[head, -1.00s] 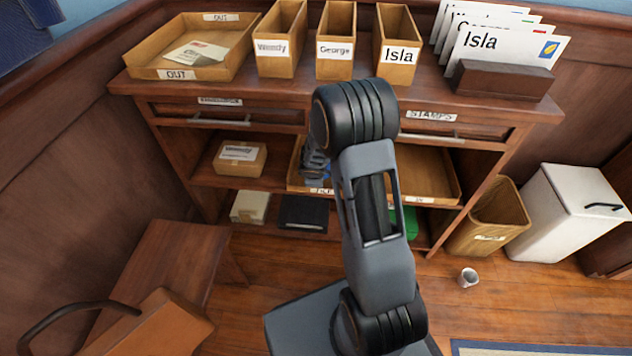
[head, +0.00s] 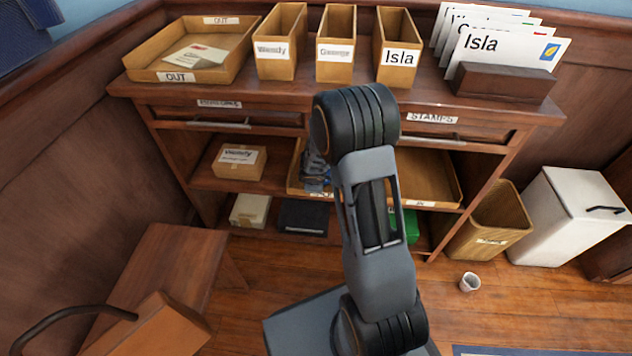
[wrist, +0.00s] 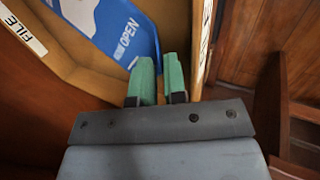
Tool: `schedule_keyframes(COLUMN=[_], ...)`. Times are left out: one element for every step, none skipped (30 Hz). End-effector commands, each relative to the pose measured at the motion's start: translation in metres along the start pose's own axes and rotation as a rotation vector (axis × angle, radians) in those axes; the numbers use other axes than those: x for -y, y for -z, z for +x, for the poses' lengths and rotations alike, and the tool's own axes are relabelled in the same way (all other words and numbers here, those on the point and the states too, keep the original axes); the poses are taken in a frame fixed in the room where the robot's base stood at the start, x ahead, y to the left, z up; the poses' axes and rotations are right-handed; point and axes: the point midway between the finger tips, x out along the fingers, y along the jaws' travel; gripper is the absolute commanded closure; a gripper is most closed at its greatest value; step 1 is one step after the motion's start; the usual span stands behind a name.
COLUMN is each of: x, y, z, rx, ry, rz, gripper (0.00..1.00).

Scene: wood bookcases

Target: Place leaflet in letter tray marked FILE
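The blue leaflet (wrist: 130,30), printed OPEN in white, lies inside the wooden tray marked FILE (wrist: 70,68) in the wrist view. Part of it runs past the top of the picture. My gripper (wrist: 157,68) has two green fingertips with a narrow gap between them, and nothing shows in the gap. The fingers are over the tray, close to the leaflet's near edge; I cannot tell if they touch it. In the head view the tray (head: 296,172) is on the middle shelf, and my arm hides much of it and the leaflet.
The IN tray (head: 432,180) stands to the right on the same shelf, and a Wendy parcel (head: 238,163) to the left. The desk top above (head: 230,90) overhangs the shelf. A wastebasket (head: 488,228) and a small cup (head: 470,282) are on the floor at right.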

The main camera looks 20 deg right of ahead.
Motion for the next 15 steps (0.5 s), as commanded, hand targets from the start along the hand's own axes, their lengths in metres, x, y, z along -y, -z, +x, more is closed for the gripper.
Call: schedule_keyframes(x=[-0.002, -0.003, -0.003, -0.003, -0.004, -0.003, -0.003, -0.003, -0.003, -0.003, -0.003, -0.003, -0.002, -0.002, -0.002], y=[0.000, 0.001, 0.001, 0.001, 0.001, 0.001, 0.001, 0.001, 0.001, 0.000, 0.000, 0.001, 0.000, 0.000, 0.000], z=[-0.012, -0.018, -0.027, -0.033, -0.040, -0.048, -0.054, -0.059, -0.067, -0.072, -0.077, -0.083, -0.088, -0.091, -0.096], rx=[-0.001, -0.001, -0.002, -0.002, -0.002, -0.002, -0.002, -0.002, -0.002, -0.002, -0.001, -0.001, -0.001, -0.001, -0.001], ry=[-0.001, -0.002, -0.002, -0.002, -0.003, -0.002, -0.002, -0.002, -0.002, -0.002, -0.002, -0.002, -0.002, -0.001, -0.001], rz=[-0.001, -0.001, -0.001, -0.002, -0.002, -0.001, 0.000, -0.001, -0.002, -0.001, 0.000, -0.001, -0.001, -0.001, -0.001], gripper=[0.88, 0.88, 0.88, 0.88, 0.88, 0.88, 0.88, 0.88, 0.88, 0.88, 0.88, 0.88, 0.88, 0.88, 0.88])
